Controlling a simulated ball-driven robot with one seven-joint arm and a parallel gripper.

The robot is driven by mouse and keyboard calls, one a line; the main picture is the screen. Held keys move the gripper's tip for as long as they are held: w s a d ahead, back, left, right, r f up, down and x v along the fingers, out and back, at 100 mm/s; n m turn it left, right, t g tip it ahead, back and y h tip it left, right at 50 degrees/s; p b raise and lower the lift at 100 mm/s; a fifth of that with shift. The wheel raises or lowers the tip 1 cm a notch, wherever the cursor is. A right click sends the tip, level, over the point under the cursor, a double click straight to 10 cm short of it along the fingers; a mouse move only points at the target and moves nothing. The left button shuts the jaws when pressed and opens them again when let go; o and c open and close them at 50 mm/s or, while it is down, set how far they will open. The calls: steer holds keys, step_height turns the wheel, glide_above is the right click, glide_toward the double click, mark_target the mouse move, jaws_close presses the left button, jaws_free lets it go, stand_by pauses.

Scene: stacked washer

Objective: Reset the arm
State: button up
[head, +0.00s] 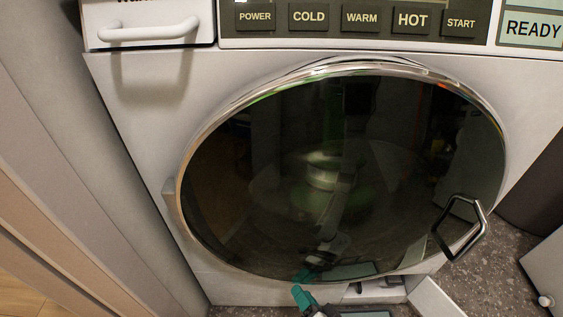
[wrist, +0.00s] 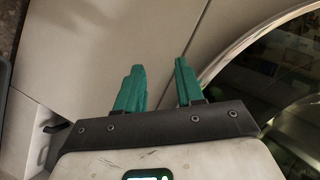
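My gripper (wrist: 158,88) has two teal fingers that stand apart with nothing between them in the wrist view. It points at a pale flat panel of the washer (wrist: 120,35), beside the chrome rim of the door. The rest of my arm is mostly out of frame there. The round dark glass door (head: 300,170) looks shut, and my arm is reflected in it.
The door has a metal handle (head: 462,228) at its lower right. A drawer with a white handle (head: 148,30) and buttons marked POWER, COLD, WARM, HOT and START sit above, beside a READY display (head: 531,27). A wall is close on the left. Speckled floor (head: 490,280) shows at lower right.

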steer(key=s+d+r+n+g+h+p, duration=0.1)
steer(key=s+d+r+n+g+h, duration=0.35)
steer(key=s+d, duration=0.7)
steer(key=s+d+r+n+g+h+p, duration=0.1)
steer(key=s+d+r+n+g+h, duration=0.1)
steer(key=s+d+r+g, duration=0.65)
step_height(320, 180, up, 33)
steer(key=s+d+t+p, duration=0.1)
steer(key=s+p, duration=0.1)
steer(key=p, duration=3.4)
steer(key=shift+s+d+p, duration=0.25)
steer(key=shift+s+p, duration=0.1)
steer(key=shift+s, duration=0.05)
